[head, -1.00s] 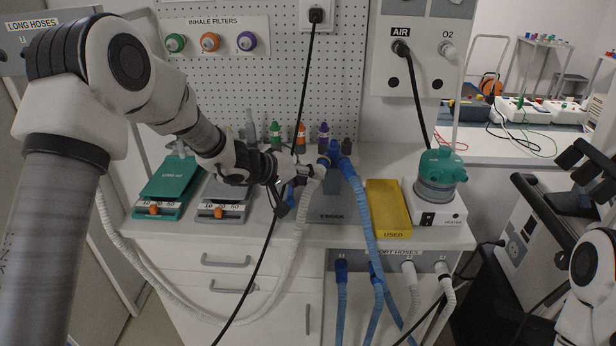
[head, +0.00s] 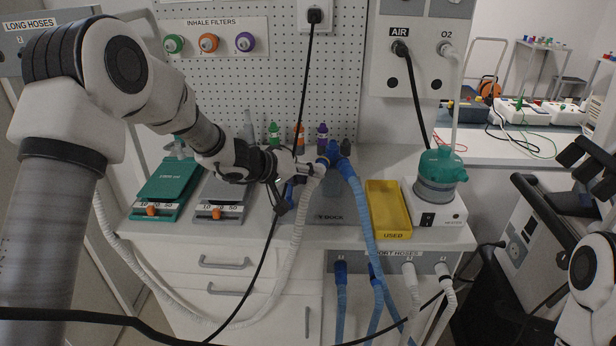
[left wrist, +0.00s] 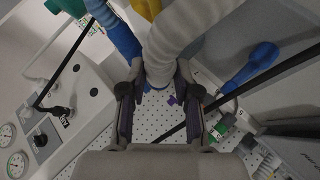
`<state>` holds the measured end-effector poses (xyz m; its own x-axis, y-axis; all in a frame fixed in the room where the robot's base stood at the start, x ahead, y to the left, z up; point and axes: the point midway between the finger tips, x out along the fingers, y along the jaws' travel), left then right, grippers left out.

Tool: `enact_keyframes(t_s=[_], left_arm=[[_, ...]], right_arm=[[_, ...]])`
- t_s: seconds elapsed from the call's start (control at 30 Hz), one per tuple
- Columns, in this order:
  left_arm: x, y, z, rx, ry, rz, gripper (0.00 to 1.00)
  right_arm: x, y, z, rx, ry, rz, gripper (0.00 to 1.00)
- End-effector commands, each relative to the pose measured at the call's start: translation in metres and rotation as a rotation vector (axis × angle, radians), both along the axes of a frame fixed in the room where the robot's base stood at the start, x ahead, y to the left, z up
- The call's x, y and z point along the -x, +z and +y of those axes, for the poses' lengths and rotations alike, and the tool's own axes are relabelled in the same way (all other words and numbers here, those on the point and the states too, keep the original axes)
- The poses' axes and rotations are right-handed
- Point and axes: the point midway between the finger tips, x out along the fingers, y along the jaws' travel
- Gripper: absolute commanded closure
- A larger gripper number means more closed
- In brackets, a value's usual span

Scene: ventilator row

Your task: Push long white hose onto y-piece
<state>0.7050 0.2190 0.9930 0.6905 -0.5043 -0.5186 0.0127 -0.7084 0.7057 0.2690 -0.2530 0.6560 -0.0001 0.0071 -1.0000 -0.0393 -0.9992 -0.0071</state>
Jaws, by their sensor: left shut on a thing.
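The long white hose (head: 296,225) hangs in a loop in front of the cabinet, and its upper end meets my left gripper (head: 312,168). The gripper is shut on it just below the blue y-piece (head: 332,154). The hose end is close against the y-piece; I cannot tell whether it sits on it. The y-piece stands above the grey Y-dock (head: 335,207), with a blue hose (head: 362,205) on its right side. In the left wrist view the white hose (left wrist: 180,35) fills the space between the fingers (left wrist: 158,85) and hides the joint.
The yellow USED tray (head: 388,209) and the heater with its teal-topped chamber (head: 438,190) stand to the right. Scales (head: 165,190) stand to the left. A black cable (head: 309,90) hangs close to my gripper. Short hoses (head: 410,285) hang below the counter.

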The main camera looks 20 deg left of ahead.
Motion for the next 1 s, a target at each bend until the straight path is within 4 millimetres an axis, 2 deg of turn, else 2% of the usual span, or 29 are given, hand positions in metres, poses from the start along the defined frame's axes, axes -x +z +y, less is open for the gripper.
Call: enact_keyframes(t_s=[1.0], left_arm=[[-0.021, 0.0, 0.0, 0.001, 0.001, 0.001, 1.0]], right_arm=[[0.0, 0.005, 0.0, 0.0, 0.0, 0.0, 0.6]])
